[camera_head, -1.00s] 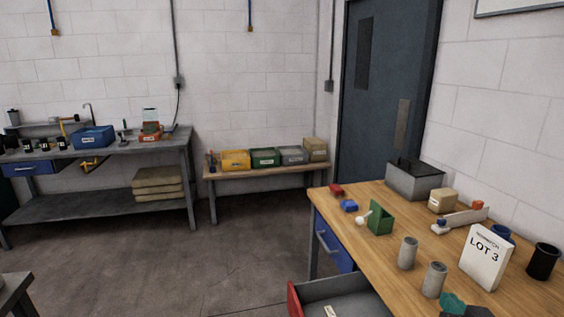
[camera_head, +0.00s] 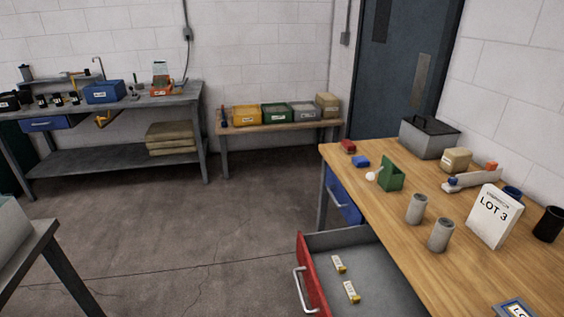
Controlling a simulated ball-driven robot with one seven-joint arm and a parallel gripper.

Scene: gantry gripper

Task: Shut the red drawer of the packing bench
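The red drawer (camera_head: 312,274) of the packing bench (camera_head: 400,228) stands open at the lower middle of the view. Its red front faces left and carries a pale bar handle (camera_head: 299,291). Its grey inside shows two small yellow-and-white items (camera_head: 339,264), lying apart on the drawer floor. The near end of the drawer is cut off by the bottom edge of the picture. My gripper is not in view.
A blue drawer (camera_head: 343,196) sits shut under the bench's far end. A grey table (camera_head: 38,245) is at lower left. Floor (camera_head: 200,240) left of the drawer is clear.

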